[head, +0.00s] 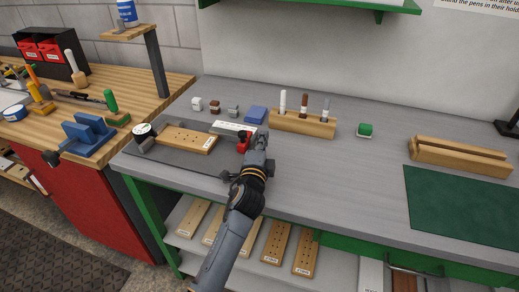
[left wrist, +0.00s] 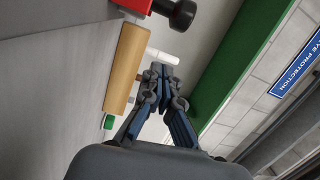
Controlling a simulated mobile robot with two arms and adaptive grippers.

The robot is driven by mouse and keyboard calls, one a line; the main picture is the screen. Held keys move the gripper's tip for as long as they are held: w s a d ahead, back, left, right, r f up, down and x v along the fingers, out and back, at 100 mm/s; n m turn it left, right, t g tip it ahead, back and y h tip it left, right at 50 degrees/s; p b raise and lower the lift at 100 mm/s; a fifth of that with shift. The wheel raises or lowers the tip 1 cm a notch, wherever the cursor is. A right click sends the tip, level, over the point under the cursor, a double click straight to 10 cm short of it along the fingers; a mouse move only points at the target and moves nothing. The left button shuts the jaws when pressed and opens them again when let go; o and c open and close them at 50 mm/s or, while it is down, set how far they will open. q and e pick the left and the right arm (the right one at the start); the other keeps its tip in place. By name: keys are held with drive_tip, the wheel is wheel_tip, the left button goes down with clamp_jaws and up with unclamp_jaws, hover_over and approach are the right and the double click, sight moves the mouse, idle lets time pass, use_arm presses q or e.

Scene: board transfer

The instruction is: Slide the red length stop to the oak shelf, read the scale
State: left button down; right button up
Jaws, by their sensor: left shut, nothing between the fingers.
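The red length stop (head: 243,144) sits at the right end of the dark grey plate (head: 170,157), beside a white scale strip (head: 229,128) whose markings are too small to read. An oak board with small holes (head: 187,140), which looks like the oak shelf, lies flat on the plate, left of the stop with a gap between them. My left gripper (head: 262,142) is shut and empty just right of the stop; contact cannot be told. In the left wrist view the fingers (left wrist: 160,76) are together, and the red stop (left wrist: 133,5) with its black knob (left wrist: 181,13) shows at the top edge.
A dial gauge (head: 143,131) stands at the plate's left end.

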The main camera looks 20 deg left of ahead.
sight(243, 141)
use_arm(q)
drive_tip(key=shift+w+a+r, duration=0.1)
drive_tip(key=shift+w, duration=0.9)
drive_tip(key=s+a, duration=0.1)
drive_tip(key=s+a+p, duration=0.1)
drive_tip(key=a, duration=0.1)
drive_tip(key=shift+p, duration=0.3)
drive_tip(key=shift+s+a, duration=0.1)
drive_tip(key=shift+a, duration=0.2)
drive_tip(key=shift+f, duration=0.25)
use_arm(e)
drive_tip(key=shift+w+a+r, duration=0.15)
drive_tip(key=shift+w+r, duration=0.8)
drive_tip(key=shift+s, duration=0.1)
